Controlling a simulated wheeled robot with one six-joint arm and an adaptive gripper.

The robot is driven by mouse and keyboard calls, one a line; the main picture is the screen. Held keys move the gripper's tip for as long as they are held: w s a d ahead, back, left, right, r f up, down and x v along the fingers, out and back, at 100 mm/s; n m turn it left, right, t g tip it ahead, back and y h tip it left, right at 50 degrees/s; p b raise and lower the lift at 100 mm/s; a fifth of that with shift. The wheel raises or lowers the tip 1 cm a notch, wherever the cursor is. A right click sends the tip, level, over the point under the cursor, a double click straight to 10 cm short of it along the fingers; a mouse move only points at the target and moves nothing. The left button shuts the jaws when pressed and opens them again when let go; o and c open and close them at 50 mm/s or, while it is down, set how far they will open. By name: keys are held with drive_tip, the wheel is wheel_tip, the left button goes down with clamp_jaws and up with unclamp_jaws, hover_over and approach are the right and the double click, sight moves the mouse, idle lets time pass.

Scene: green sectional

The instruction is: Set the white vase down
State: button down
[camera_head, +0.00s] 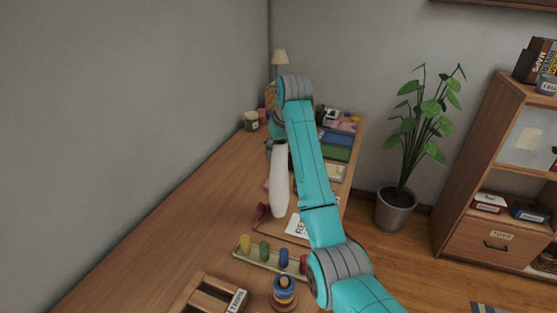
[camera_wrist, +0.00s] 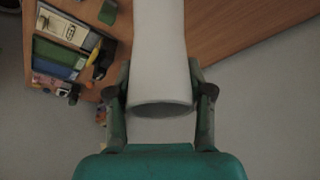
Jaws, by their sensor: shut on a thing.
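The white vase (camera_head: 279,183) is a tall, slim, plain shape in the head view, hanging below the far end of my arm over the wooden table. It also shows in the wrist view (camera_wrist: 158,55), with its round end toward my palm. My gripper (camera_wrist: 160,92) has one finger on each side of the vase, shut on it. In the head view my arm hides the fingers. I cannot tell for sure whether the vase's lower end touches the table.
The wooden table (camera_head: 165,220) has bare room left of the vase. Nearby are a peg board (camera_head: 270,260), a ring stacker (camera_head: 284,292) and a wooden box (camera_head: 208,296). A jar (camera_head: 251,121) and lamp (camera_head: 280,58) stand at the back. A potted plant (camera_head: 396,205) stands right.

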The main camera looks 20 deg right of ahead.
sight(278, 179)
drive_tip(key=shift+f, duration=1.7)
drive_tip(key=shift+c, duration=2.2)
unclamp_jaws()
drive_tip(key=shift+f, duration=0.2)
